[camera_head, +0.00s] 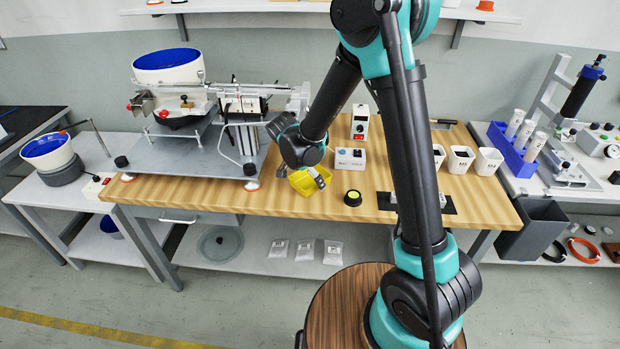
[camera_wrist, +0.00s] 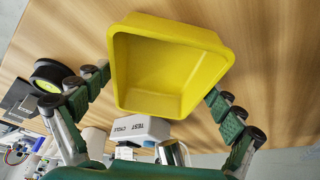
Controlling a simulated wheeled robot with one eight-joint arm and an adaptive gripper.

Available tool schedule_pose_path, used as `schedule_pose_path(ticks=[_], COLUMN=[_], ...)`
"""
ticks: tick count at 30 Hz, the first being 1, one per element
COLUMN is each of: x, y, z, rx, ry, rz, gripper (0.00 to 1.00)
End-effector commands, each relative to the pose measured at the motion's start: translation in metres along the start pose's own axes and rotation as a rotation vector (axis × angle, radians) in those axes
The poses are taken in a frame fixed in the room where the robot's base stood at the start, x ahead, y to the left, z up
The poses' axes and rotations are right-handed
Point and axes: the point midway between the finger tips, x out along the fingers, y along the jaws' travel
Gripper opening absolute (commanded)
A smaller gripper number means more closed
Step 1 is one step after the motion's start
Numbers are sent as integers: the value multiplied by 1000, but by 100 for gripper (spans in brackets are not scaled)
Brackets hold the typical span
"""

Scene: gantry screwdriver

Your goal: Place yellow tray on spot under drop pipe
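The yellow tray (camera_head: 308,183) is at the front edge area of the wooden workbench, partly covered by my gripper (camera_head: 312,178). In the wrist view the empty, open-topped tray (camera_wrist: 165,68) fills the space between my two green fingers (camera_wrist: 158,80). The fingertips appear right at its opposite side walls. I cannot tell whether they press on it or only stand around it. Whether the tray rests on the bench or is slightly raised is also unclear.
Several white cups (camera_head: 460,159) stand farther right. The wooden bench (camera_head: 225,196) is bare along its front left.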

Motion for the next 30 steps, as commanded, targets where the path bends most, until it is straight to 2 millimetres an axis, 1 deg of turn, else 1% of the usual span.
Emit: schedule_pose_path(ticks=[9,11,14,17,24,27,30], x=[-1,-4,-14,-30,-80,-97,-110], y=[0,0,0,0,0,1,0], z=[0,-1,-1,-1,0,-1,-1], rx=[0,0,0,-1,-2,-2,0], ry=[0,0,0,0,0,0,0], rz=[0,0,0,0,0,0,0], gripper=[96,96,96,96,96,96,96])
